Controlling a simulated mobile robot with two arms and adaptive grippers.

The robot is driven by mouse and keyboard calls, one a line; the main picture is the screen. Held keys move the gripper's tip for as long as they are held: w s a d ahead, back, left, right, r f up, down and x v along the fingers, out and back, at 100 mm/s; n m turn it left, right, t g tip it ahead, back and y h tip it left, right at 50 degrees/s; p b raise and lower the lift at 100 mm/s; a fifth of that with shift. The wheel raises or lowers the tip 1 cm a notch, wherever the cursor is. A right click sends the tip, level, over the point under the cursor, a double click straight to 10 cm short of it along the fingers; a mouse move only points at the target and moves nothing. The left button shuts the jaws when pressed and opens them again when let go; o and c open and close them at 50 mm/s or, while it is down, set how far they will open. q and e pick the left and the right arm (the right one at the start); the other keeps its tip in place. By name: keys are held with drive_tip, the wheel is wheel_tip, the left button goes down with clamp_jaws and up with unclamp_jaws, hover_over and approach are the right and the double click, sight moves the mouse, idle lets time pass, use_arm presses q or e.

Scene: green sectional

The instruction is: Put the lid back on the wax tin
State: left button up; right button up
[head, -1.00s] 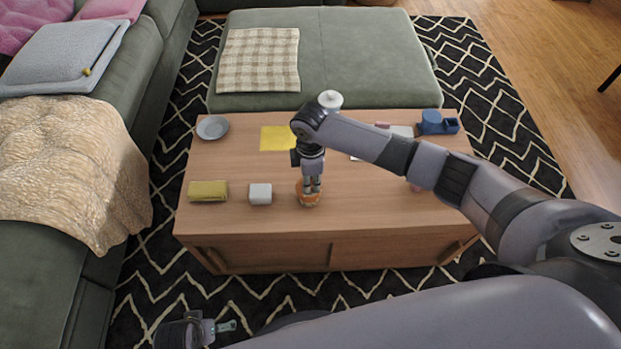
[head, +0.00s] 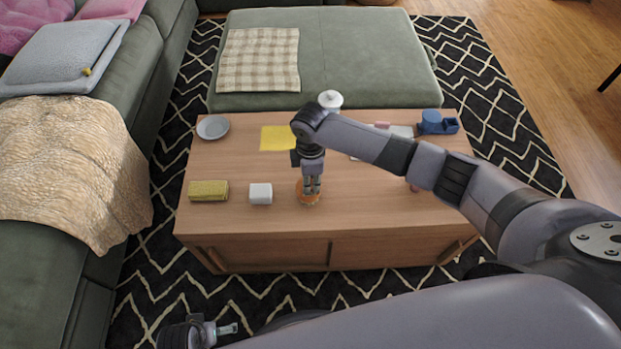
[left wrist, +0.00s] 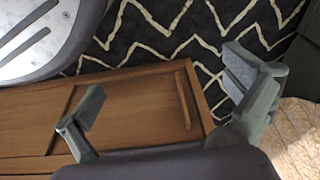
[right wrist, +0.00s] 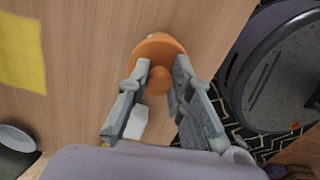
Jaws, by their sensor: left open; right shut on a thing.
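An orange round lid with a raised knob (right wrist: 158,48) shows in the right wrist view. My right gripper (right wrist: 162,74) points down and is shut on the knob. In the head view the right gripper (head: 311,188) stands over the orange piece (head: 306,199) near the table's front edge. A small pale bit shows at the lid's far rim; the wax tin cannot be made out, and whether it is under the lid is hidden. My left gripper (left wrist: 166,92) is open and empty, in front of the table over the rug; it also shows at the bottom of the head view (head: 222,329).
On the wooden table (head: 350,222) are a white block (head: 260,193), a yellow-green sponge (head: 208,190), a grey dish (head: 212,127), a yellow sheet (head: 278,138), a white-topped jar (head: 330,99) and a blue dispenser (head: 438,122). The front middle right of the table is mostly clear.

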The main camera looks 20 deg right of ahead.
use_arm(q)
drive_tip(key=shift+s+f, duration=0.2)
drive_tip(key=shift+f, duration=0.1)
drive_tip(key=shift+s+f, duration=0.1)
drive_tip(key=shift+f, duration=0.25)
use_arm(e)
drive_tip(key=shift+f, duration=0.1)
use_arm(q)
drive_tip(key=shift+s+f, duration=0.15)
drive_tip(key=shift+w+p, duration=0.25)
drive_tip(key=shift+p, duration=0.05)
idle(0.3)
drive_tip(key=shift+s+a+f, duration=0.1)
drive_tip(key=shift+s+f, duration=0.25)
drive_tip(key=shift+f, duration=0.05)
drive_tip(key=shift+f, duration=0.25)
